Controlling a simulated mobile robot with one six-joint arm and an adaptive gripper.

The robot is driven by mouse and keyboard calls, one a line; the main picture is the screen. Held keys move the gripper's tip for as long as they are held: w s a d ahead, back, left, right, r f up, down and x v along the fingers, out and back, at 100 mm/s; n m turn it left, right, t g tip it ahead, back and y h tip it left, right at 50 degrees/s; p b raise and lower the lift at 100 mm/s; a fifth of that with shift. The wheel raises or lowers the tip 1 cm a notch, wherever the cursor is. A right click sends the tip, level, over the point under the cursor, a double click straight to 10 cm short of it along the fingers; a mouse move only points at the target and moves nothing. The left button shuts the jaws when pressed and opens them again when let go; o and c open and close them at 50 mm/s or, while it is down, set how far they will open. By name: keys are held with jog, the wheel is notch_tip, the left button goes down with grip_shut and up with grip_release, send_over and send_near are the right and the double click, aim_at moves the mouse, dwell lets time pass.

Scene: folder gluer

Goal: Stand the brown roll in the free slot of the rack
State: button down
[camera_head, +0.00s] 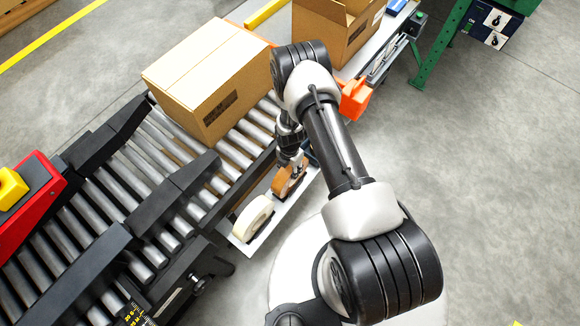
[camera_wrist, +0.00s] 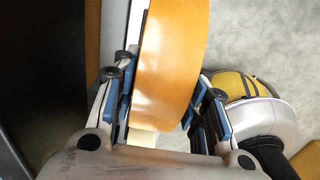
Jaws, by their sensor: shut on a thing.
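The brown roll (camera_head: 284,182) is upright on edge, between the fingers of my gripper (camera_head: 296,165), low beside the roller conveyor. In the wrist view the brown roll (camera_wrist: 171,60) fills the middle, with the blue-padded fingers of my gripper (camera_wrist: 162,103) closed on its two sides. The rack (camera_head: 284,213) is a pale narrow shelf along the conveyor's side. The roll is over or in its far part; I cannot tell whether it touches the rack. A cream roll (camera_head: 252,218) stands at the rack's near end. The free slot is not clearly visible.
The roller conveyor (camera_head: 150,150) runs close on the left, with a closed carton (camera_head: 207,80) on it. An open carton (camera_head: 335,30) stands farther back. An orange part (camera_head: 354,98) is near my arm. The floor on the right is clear.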

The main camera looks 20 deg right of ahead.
jog(key=shift+w, duration=0.1)
jog(key=c, duration=0.9)
grip_release()
notch_tip(320, 180, up, 12)
jog(key=shift+r, duration=0.1)
